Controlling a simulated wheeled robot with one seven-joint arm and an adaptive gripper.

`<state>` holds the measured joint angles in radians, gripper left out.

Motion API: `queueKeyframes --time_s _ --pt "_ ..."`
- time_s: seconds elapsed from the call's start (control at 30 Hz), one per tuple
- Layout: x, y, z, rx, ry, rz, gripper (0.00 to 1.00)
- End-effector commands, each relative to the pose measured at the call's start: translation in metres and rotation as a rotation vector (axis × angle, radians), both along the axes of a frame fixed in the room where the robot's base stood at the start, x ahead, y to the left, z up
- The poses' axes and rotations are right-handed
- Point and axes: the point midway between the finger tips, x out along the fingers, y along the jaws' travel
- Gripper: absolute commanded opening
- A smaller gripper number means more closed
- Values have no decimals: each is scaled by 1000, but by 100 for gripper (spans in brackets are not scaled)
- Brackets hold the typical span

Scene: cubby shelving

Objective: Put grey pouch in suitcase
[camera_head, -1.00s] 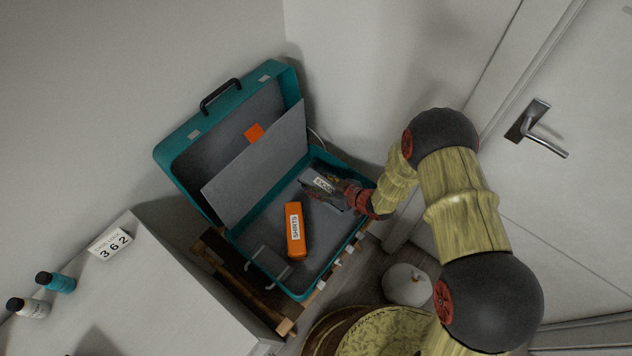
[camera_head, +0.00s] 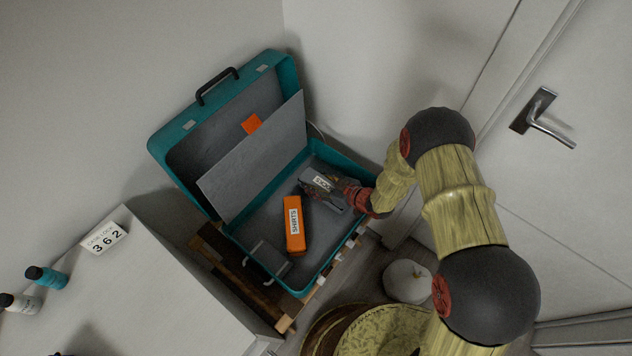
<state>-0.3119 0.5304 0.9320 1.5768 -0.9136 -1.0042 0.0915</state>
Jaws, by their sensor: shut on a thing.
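The open teal suitcase (camera_head: 231,225) stands on a wooden rack with its lid raised at the back left. The grey pouch (camera_head: 316,176), with a white label, is in the right part of the suitcase's inside. My gripper (camera_head: 338,192) reaches in over the suitcase's right edge and is shut on the pouch. The fingers partly hide the pouch, and I cannot tell whether it touches the suitcase floor. An orange pouch (camera_head: 294,236) labelled SHIRTS lies in the suitcase, left of my gripper.
A white cabinet (camera_head: 150,290) at the lower left holds two bottles (camera_head: 47,277) and a number sign (camera_head: 103,238). A round white object (camera_head: 406,281) and a patterned round seat (camera_head: 385,332) stand in front. A door (camera_head: 580,190) is at the right.

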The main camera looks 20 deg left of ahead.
Motion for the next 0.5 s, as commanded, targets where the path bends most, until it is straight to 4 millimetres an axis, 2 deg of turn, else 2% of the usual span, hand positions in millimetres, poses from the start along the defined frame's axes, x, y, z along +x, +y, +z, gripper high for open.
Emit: queueKeyframes --time_s 0.47,0.5 --pt "0 0 -9 1 0 0 6" --pt "0 0 -9 1 -1 0 46"
